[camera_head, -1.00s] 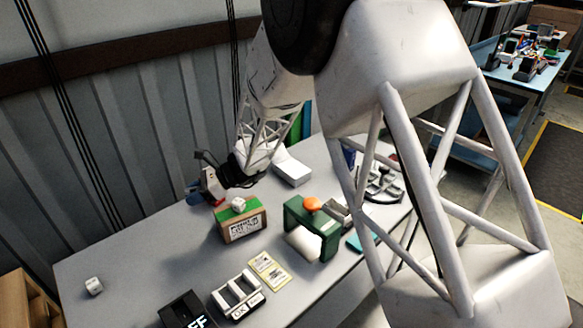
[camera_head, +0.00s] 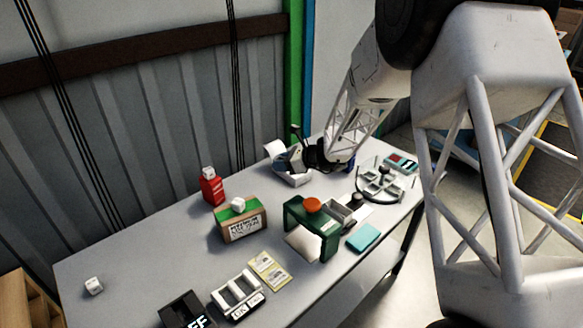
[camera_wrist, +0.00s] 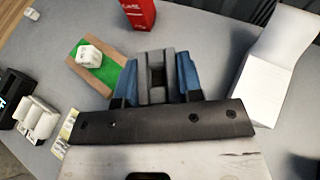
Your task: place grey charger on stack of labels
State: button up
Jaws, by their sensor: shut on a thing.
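My gripper (camera_wrist: 158,80) has blue fingers shut on the grey charger (camera_wrist: 145,85), a blocky grey piece with a dark recess in its middle. In the head view my gripper (camera_head: 284,162) is at the back of the table, over or beside a white open box-like thing (camera_head: 298,180). The charger is hard to make out there.
A carton with a green top (camera_head: 239,226) carries a white cube. A red container (camera_head: 212,190) stands behind it. A green stand (camera_head: 322,232) with an orange disc is right of the pads. A white holder (camera_head: 237,294) is left of them. The left tabletop is mostly clear.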

jog(key=w+d+m+t, duration=0.2)
jog(key=w+d, duration=0.1)
jog(key=d, duration=0.4)
jog(key=shift+n+h, duration=0.3)
jog(key=shift+h, duration=0.1)
jog(key=f, duration=0.5)
jog(key=shift+s+a, duration=0.3)
jog(key=shift+a, duration=0.1)
jog(key=shift+w, duration=0.1)
jog(key=w+a, duration=0.1)
jog(key=w, duration=0.4)
jog(key=w+a+f, duration=0.1)
jog(key=w, duration=0.4)
jog(key=w+a, duration=0.1)
jog(key=w, duration=0.4)
jog(key=shift+w+a+f, duration=0.2)
jog(key=shift+a+f, duration=0.05)
jog(key=shift+a, duration=0.05)
jog(key=shift+f, duration=0.1)
jog(key=shift+f, duration=1.7)
jog(key=shift+f, duration=0.1)
